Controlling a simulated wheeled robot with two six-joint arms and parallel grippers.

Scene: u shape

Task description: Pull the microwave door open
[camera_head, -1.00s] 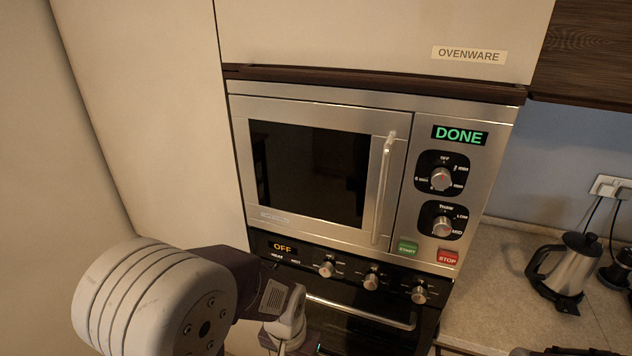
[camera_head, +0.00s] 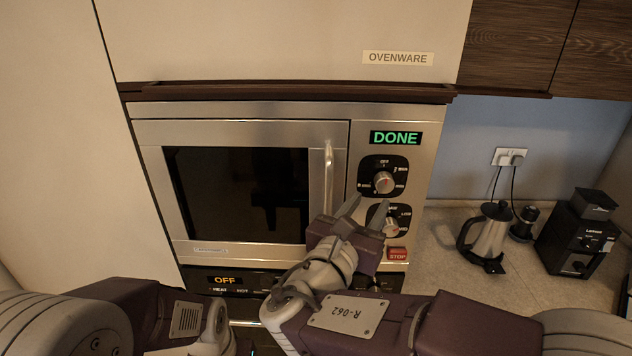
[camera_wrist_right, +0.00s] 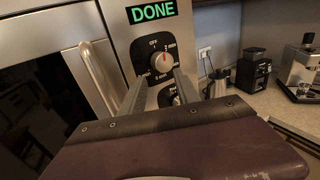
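The built-in microwave has a silver door (camera_head: 225,134) with a dark window, and the door is shut. Its vertical bar handle (camera_head: 328,172) is on the door's right side; it also shows at the left of the right wrist view (camera_wrist_right: 96,76). My right gripper (camera_head: 362,208) is in front of the control panel, to the right of the handle and low beside it. Its two fingers are apart with nothing between them, as the right wrist view (camera_wrist_right: 160,88) also shows. Part of my left arm shows at the lower left, but its gripper is not visible.
The control panel has a green DONE display (camera_head: 396,138) and knobs (camera_head: 384,182). A red STOP button (camera_head: 397,253) is below. A dark oven reading OFF (camera_head: 226,280) is underneath. A kettle (camera_head: 490,236) and a coffee grinder (camera_head: 577,238) stand on the right counter.

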